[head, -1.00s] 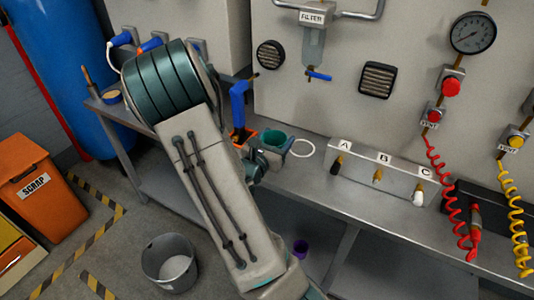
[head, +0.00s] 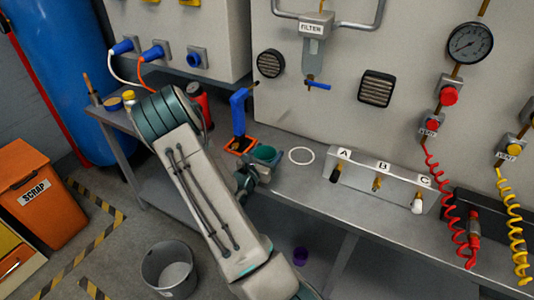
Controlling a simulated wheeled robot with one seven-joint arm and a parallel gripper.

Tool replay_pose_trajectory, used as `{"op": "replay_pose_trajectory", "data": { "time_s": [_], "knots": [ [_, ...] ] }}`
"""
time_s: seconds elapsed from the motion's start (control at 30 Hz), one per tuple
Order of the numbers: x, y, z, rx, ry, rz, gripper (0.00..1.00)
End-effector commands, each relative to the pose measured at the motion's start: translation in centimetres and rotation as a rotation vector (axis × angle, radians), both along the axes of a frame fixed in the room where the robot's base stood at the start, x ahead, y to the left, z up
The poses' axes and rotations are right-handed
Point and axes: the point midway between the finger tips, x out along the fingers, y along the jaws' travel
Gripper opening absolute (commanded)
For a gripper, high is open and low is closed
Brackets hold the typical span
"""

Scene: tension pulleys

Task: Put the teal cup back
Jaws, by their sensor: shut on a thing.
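The teal cup (head: 265,154) is in the head view, near the front of the steel bench, just right of an orange tray (head: 239,146) under a blue tap. A white ring (head: 301,148) marked on the bench lies to the cup's right, empty and apart from it. My gripper (head: 262,170) is shut on the cup from the near side. My arm hides much of the fingers. I cannot tell whether the cup's base touches the bench.
A block labelled A, B, C (head: 378,178) stands right of the ring. A red bottle (head: 199,104) stands behind my arm.

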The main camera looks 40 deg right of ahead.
Motion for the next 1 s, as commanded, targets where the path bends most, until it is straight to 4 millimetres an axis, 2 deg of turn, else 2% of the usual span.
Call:
{"op": "replay_pose_trajectory", "data": {
  "time_s": [0.33, 0.37, 0.43, 0.8, 0.87, 1.0],
  "knots": [
    [0.0, 0.0, -0.4, -0.001, -0.001, 0.001, 0.37],
    [0.0, 0.0, -0.4, -0.001, -0.001, 0.001, 0.66],
    [0.0, 0.0, -0.3, -0.001, -0.001, 0.001, 0.85],
    [0.0, 0.0, 0.2, -0.001, -0.001, 0.001, 0.85],
    [-0.1, 0.6, 0.0, 0.000, -0.001, 0.003, 0.85],
    [-1.1, 3.1, -0.1, 0.000, -0.001, 0.006, 0.85]
  ]
}}
